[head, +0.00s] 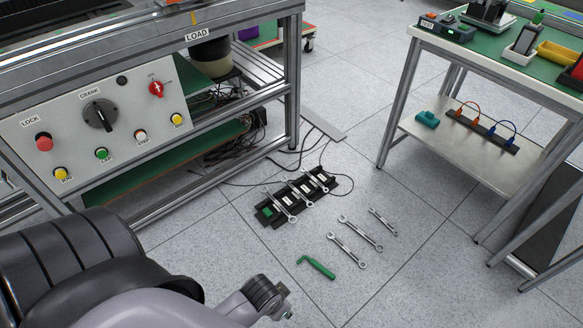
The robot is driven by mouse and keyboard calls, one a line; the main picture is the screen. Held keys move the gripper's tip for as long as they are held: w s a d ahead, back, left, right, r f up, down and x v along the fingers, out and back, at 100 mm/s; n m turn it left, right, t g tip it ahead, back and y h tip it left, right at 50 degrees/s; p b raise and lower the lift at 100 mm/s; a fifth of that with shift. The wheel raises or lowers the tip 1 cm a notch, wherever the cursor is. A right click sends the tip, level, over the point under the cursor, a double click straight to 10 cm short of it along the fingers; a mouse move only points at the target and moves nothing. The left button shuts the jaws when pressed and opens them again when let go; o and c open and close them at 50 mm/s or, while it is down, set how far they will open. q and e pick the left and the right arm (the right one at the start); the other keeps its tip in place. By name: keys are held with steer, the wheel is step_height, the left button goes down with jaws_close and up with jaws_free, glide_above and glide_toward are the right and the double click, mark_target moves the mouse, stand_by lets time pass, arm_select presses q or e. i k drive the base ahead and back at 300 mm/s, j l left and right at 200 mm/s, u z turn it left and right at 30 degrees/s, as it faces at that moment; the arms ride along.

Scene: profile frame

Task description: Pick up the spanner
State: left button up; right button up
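Three silver spanners lie loose on the grey tiled floor: a near one (347,250), a middle one (360,233) and a smaller far one (383,222). Several more silver spanners lie across a black holder (259,219) on the floor, to the left of the loose ones. My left arm comes in from the lower left. Its dark end (266,296) is near the bottom middle, apart from the spanners and nearer to me. My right gripper is not in view.
A green bent tool (317,267) lies on the floor nearer than the spanners. A control panel (70,140) on a metal frame stands left. A workbench (437,43) with a lower shelf stands right. Black cables (262,184) run along the floor behind the holder. The floor between is open.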

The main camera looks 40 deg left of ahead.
mark_target(373, 213)
steer(key=i+l+u, duration=0.25)
steer(key=i, duration=0.35)
steer(key=i+l+u, duration=0.25)
steer(key=i+l, duration=0.15)
steer(key=i, duration=0.15)
